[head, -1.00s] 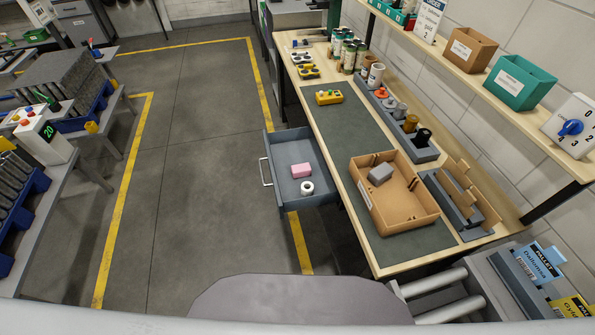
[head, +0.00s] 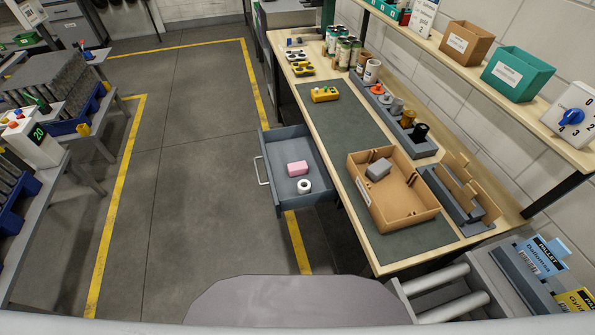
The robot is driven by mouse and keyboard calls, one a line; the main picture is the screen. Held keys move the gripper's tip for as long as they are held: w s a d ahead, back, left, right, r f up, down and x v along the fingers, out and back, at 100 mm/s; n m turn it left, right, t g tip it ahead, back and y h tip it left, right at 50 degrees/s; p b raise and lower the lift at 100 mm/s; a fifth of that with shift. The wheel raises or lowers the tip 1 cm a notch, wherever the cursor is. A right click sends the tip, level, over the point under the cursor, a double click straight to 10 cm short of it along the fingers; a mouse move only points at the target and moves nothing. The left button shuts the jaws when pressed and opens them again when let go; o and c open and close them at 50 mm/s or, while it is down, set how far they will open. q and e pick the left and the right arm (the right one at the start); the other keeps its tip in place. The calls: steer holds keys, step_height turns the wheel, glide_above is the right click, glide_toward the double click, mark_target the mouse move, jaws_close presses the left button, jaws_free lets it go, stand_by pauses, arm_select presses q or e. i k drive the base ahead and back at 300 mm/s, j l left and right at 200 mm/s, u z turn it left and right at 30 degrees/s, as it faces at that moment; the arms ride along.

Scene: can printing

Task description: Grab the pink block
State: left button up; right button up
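The pink block (head: 298,168) lies in the open grey drawer (head: 318,204), which sticks out from the left side of the workbench. A white ring-shaped roll (head: 304,186) lies in the same drawer, just in front of the block. Neither of my grippers is in the head view, so their state and position are hidden.
The floor left of the drawer is clear. A roller conveyor (head: 447,281) is at lower right.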

mark_target(299, 169)
steer(key=j+u, duration=0.3)
steer(key=j, duration=0.15)
steer(key=i+j+u, duration=0.25)
steer(key=j, duration=0.15)
steer(key=j+u, duration=0.35)
steer(key=i+u, duration=0.15)
steer(key=u, duration=0.2)
steer(key=i+j+u, duration=0.2)
steer(key=i, duration=0.2)
steer(key=i+z, duration=0.4)
steer(key=i, duration=0.2)
steer(key=i+z, duration=0.35)
steer(key=i, duration=0.4)
steer(key=i+z, duration=0.4)
steer(key=i, duration=0.3)
